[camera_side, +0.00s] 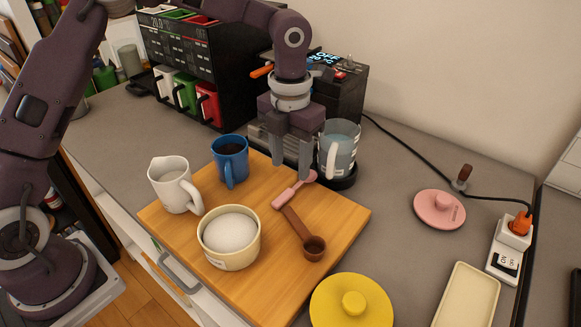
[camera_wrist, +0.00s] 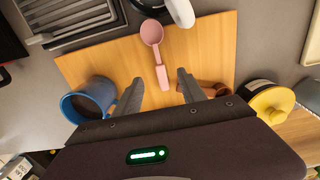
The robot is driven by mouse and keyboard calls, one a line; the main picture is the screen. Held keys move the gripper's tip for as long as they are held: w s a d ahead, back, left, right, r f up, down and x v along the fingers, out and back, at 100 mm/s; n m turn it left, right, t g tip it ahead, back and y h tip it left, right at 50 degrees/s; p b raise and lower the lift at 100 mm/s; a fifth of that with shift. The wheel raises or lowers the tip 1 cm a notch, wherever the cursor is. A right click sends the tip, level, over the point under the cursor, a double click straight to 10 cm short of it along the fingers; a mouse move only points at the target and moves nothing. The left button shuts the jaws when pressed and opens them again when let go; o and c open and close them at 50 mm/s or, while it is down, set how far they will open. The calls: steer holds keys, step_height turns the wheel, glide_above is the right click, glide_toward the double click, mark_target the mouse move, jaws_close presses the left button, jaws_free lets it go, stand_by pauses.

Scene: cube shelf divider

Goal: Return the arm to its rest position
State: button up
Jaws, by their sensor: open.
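My gripper (camera_side: 292,165) is open and empty above the back of the wooden board (camera_side: 338,213), and its fingers also show in the wrist view (camera_wrist: 158,90). A pink spoon (camera_wrist: 157,52) lies on the board below, ahead of the fingertips in the wrist view; in the side view it is just below the fingertips (camera_side: 290,193). I cannot tell the exact gap. A brown scoop (camera_side: 305,236) lies in front of the pink spoon and is partly hidden by my gripper in the wrist view.
A blue mug (camera_side: 230,161), white pitcher (camera_side: 174,185) and cream bowl (camera_side: 231,240) stand on the board. A glass carafe (camera_side: 339,150) stands close right of my gripper, by the coffee machine (camera_side: 338,88). A yellow lid (camera_side: 351,301) lies at front. Counter space at right is partly clear.

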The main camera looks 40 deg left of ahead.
steer(key=shift+r, duration=0.3)
steer(key=shift+s+r, duration=0.1)
steer(key=shift+r, duration=0.05)
steer(key=s+a+r+n+t+y, duration=0.1)
steer(key=s+a+r+n, duration=0.3)
steer(key=s+r+n, duration=0.4)
steer(key=s+a+r+n+t+y, duration=0.1)
steer(key=s+a+r+n+t, duration=0.15)
steer(key=s+n, duration=0.45)
steer(key=s+a+n+t+h, duration=0.1)
steer(key=s+n, duration=0.4)
steer(key=n, duration=0.5)
steer(key=s+a+r+n+t+h, duration=0.1)
steer(key=s+a+n, duration=0.1)
steer(key=s+n, duration=0.4)
steer(key=shift+r+n, duration=0.2)
steer(key=shift+n, duration=2.3)
